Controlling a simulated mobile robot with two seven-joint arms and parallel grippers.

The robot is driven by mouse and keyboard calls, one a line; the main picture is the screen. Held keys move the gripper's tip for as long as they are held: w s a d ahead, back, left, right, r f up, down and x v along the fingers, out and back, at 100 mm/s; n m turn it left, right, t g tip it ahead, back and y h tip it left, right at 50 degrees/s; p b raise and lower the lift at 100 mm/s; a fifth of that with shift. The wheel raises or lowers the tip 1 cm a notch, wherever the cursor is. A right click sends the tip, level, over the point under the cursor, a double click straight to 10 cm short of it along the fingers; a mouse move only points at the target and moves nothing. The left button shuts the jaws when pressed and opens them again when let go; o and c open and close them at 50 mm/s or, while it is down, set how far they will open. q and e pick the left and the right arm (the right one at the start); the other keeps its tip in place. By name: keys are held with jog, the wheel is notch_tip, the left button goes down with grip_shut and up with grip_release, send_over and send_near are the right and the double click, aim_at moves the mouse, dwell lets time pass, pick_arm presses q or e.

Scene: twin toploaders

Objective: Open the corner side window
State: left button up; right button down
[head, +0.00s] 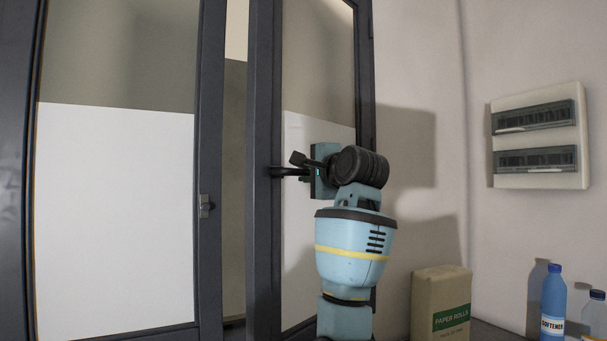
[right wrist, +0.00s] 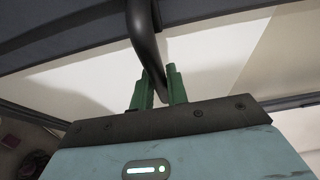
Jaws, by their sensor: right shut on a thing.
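The corner side window (head: 263,220) is the narrow dark-framed sash beside the room's corner. It stands ajar, with a gap between its left edge and the neighbouring frame. Its dark handle (head: 281,171) sticks out at mid-height on the left stile. My right gripper (head: 303,174) is at the handle, with its arm in front of the sash. In the right wrist view, the green fingers of my right gripper (right wrist: 160,75) are shut on the curved dark handle (right wrist: 143,35). My left gripper is out of view.
A larger dark-framed window (head: 115,220) with a small latch (head: 205,206) stands at left. On the right are a wall panel (head: 539,137), a paper rolls box (head: 440,302), a blue softener bottle (head: 553,300) and another bottle (head: 595,315).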

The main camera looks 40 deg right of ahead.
jog(key=shift+s+d, duration=0.25)
jog(key=shift+s, duration=0.75)
jog(key=shift+s, duration=0.1)
jog(key=shift+s+d, duration=0.2)
jog(key=shift+s, duration=0.45)
jog(key=shift+s+d, duration=0.15)
jog(key=shift+s, duration=0.45)
jog(key=shift+s+d, duration=0.1)
jog(key=shift+s, duration=0.1)
jog(key=shift+s+d, duration=0.2)
jog(key=shift+s, duration=0.4)
jog(key=shift+s+d, duration=0.15)
jog(key=shift+s, duration=0.4)
jog(key=shift+s+d, duration=0.1)
jog(key=shift+s+d, duration=0.25)
jog(key=shift+s, duration=0.35)
jog(key=shift+s+d, duration=0.2)
jog(key=shift+s, duration=0.4)
jog(key=c, duration=0.6)
grip_release()
jog(key=shift+w, duration=0.1)
